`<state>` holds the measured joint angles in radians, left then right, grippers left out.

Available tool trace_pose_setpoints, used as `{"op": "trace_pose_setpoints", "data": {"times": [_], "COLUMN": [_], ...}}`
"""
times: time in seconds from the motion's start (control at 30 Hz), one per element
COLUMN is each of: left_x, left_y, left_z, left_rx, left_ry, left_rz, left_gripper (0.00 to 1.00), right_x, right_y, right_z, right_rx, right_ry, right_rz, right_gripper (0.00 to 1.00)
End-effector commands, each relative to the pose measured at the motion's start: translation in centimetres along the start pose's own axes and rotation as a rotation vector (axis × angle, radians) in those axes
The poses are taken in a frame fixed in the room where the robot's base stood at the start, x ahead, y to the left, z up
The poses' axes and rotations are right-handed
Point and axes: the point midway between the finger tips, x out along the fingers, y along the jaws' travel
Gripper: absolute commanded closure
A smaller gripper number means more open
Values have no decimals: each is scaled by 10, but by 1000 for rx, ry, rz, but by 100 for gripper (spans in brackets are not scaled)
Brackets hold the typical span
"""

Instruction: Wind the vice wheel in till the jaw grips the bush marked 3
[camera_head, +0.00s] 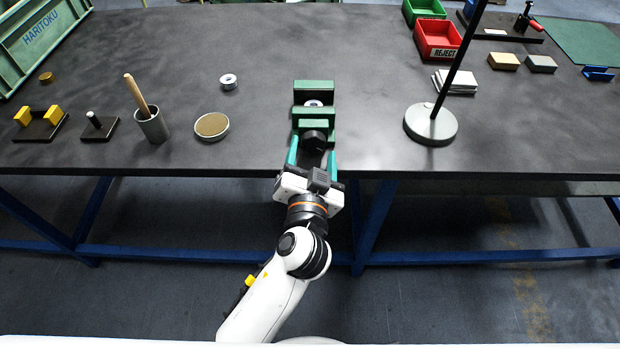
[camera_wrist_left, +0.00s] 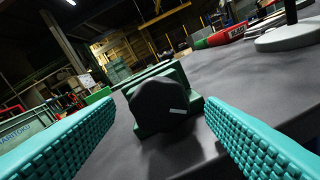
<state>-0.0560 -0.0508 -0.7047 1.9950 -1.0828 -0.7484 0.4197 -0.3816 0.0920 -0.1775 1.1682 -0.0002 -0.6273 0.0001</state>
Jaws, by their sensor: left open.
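The green vice (camera_head: 314,119) stands near the front edge of the dark bench, in the middle of the head view. Its black wheel (camera_head: 313,139) faces me, and in the left wrist view the wheel (camera_wrist_left: 160,103) carries a pale mark on its face. A silver ring-like bush (camera_head: 313,103) sits between the vice jaws; its number cannot be read. My left gripper (camera_head: 312,160) is open, with its teal fingers on either side of the wheel's near side. In the left wrist view, gaps show between the fingers and the wheel. My right gripper is not in view.
Another silver bush (camera_head: 228,81) lies on the bench to the left, behind a round tan-topped disc (camera_head: 211,126). A grey cup with a wooden handle (camera_head: 151,122) stands further left. A lamp base (camera_head: 431,124) stands right of the vice. The red reject bin (camera_head: 437,39) is behind.

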Motion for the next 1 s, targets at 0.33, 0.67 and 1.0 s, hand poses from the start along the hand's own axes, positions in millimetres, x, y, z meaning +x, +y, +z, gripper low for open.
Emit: {"op": "trace_pose_setpoints", "data": {"times": [0.33, 0.67, 1.0], "left_x": [-74, -98, -100], "left_y": [-1, 0, -6], "left_z": [-2, 0, 0], "left_rx": [-1, 1, -51], "left_ry": [3, 0, -1], "left_rz": [-2, 0, -40], "left_gripper": [36, 36, 36], "right_x": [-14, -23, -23], "right_y": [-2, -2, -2], "right_z": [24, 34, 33], "right_rx": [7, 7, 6], "right_ry": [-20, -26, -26], "right_rz": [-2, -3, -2], "right_gripper": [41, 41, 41]}}
